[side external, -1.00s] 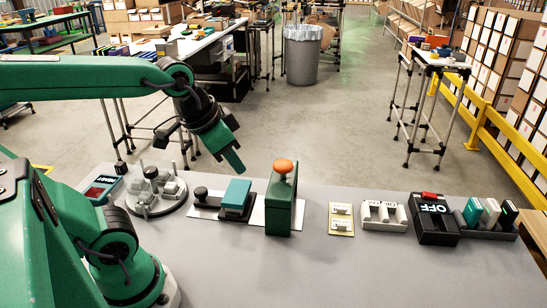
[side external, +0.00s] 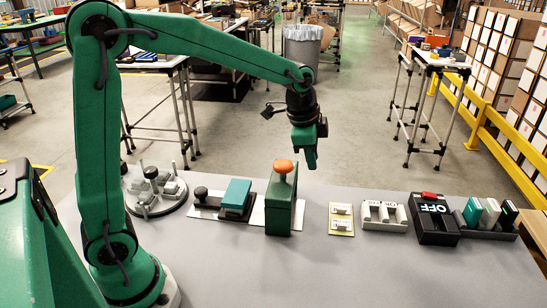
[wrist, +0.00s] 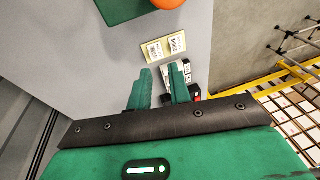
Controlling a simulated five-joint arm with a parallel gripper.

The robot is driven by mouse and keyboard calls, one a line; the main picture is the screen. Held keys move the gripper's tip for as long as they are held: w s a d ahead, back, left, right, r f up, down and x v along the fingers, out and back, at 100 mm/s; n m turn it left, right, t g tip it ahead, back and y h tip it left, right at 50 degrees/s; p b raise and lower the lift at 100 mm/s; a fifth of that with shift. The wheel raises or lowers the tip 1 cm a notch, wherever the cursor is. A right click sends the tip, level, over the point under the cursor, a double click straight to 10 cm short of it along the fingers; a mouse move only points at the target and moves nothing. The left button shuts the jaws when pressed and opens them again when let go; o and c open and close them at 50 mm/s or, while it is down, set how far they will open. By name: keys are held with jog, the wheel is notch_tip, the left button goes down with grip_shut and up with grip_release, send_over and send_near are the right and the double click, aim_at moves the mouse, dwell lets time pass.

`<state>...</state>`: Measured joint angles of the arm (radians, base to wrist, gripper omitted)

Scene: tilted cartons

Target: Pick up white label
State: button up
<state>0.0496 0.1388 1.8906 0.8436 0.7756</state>
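Two white labels with dark print lie on a small yellow card (side external: 341,228) on the table. In the wrist view one white label (wrist: 155,50) sits left of the other white label (wrist: 178,44), both beyond my fingertips. My gripper (side external: 311,163) hangs in the air, pointing down, behind and slightly right of the green block (side external: 285,212) with the orange knob. In the wrist view my gripper (wrist: 160,80) has its two green fingers apart, with nothing held between them. The labels are not touched.
Right of the card stand a white two-slot block (side external: 383,222), a black OFF box (side external: 434,222) with a red button, and a rack (side external: 486,232) of green, white and black pieces. A teal stamp-like piece (side external: 236,200) is to the left. The table front is clear.

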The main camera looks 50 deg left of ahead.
aim_at(340, 209)
jog(key=w+d+f+m+g, duration=0.1)
jog(key=w+d+f+m, duration=0.1)
jog(key=w+f+m, duration=0.3)
jog(key=w+f, duration=0.4)
jog(key=f, duration=0.2)
jog(key=shift+w+f, duration=0.3)
jog(key=shift+f, duration=0.1)
jog(key=shift+f, duration=0.1)
jog(key=shift+w+f, duration=0.15)
jog(key=shift+f, duration=1.05)
jog(key=shift+f, duration=0.1)
jog(key=shift+w+f, duration=0.15)
jog(key=shift+f, duration=1.1)
jog(key=shift+w+f, duration=0.15)
jog(key=shift+f, duration=1.05)
jog(key=shift+c, duration=0.4)
grip_shut()
